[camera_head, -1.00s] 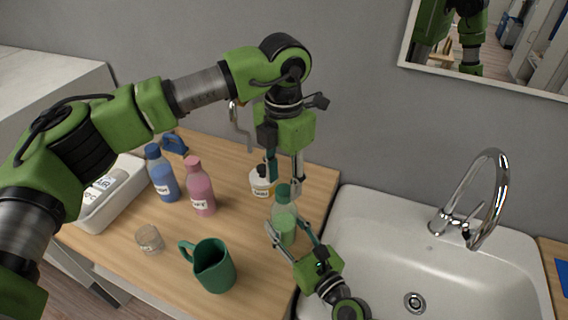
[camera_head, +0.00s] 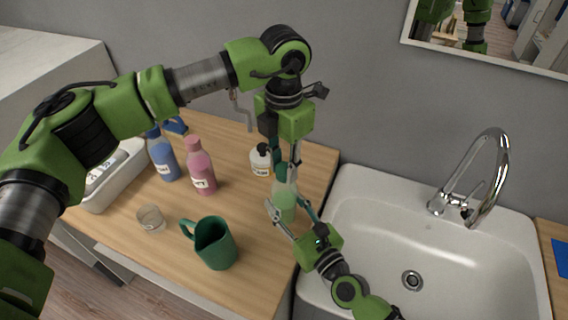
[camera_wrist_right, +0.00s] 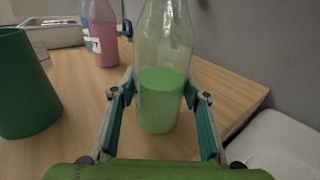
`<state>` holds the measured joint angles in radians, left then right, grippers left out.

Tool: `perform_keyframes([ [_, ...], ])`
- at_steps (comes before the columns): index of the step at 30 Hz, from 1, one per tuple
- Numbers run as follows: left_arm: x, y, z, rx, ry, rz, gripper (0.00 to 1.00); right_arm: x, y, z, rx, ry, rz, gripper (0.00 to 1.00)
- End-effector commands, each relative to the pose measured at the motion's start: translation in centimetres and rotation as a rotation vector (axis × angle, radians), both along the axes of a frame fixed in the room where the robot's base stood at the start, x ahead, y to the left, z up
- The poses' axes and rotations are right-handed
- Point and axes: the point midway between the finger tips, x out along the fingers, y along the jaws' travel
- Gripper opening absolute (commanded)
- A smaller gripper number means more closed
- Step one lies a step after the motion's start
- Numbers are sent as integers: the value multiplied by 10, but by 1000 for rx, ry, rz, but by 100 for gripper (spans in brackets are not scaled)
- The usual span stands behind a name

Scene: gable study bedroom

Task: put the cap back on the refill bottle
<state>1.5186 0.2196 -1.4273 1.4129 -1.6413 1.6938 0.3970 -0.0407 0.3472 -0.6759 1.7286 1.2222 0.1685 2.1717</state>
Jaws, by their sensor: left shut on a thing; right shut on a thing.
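The refill bottle (camera_head: 284,207) is clear, with green liquid in its lower part. It stands upright near the counter's right edge and shows close up in the right wrist view (camera_wrist_right: 163,95), its top cut off. My right gripper (camera_head: 291,208) is shut on the bottle's body, one finger on each side. My left gripper (camera_head: 285,167) points down from above and is shut on the dark green cap (camera_head: 281,173) at the bottle's top. The fingers partly hide the cap, and I cannot tell whether it is seated on the neck or just above it.
A green mug (camera_head: 214,244), a small glass (camera_head: 150,218), a pink bottle (camera_head: 201,170), a blue bottle (camera_head: 163,157) and a white dark-topped bottle (camera_head: 260,161) stand on the wooden counter (camera_head: 262,250). A white sink (camera_head: 375,215) with a chrome tap (camera_head: 490,180) lies right.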

Motion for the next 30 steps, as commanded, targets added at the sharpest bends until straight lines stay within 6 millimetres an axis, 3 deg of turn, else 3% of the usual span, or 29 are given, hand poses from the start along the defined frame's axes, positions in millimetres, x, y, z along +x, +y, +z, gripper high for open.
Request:
perform_keyframes([
  [1,0,0,0,0,0,0,0,0,0,0,0,0,0,0],
  [2,0,0,0,0,0,0,32,0,0,0,0,0,0,0],
  [3,0,0,0,0,0,0,43,0,0,0,0,0,0,0],
  [17,1,0,9,-1,-2,0,44,0,0,0,0,0,0,0],
  [30,1,0,94,-1,-4,1,44,0,0,0,0,0,0,0],
])
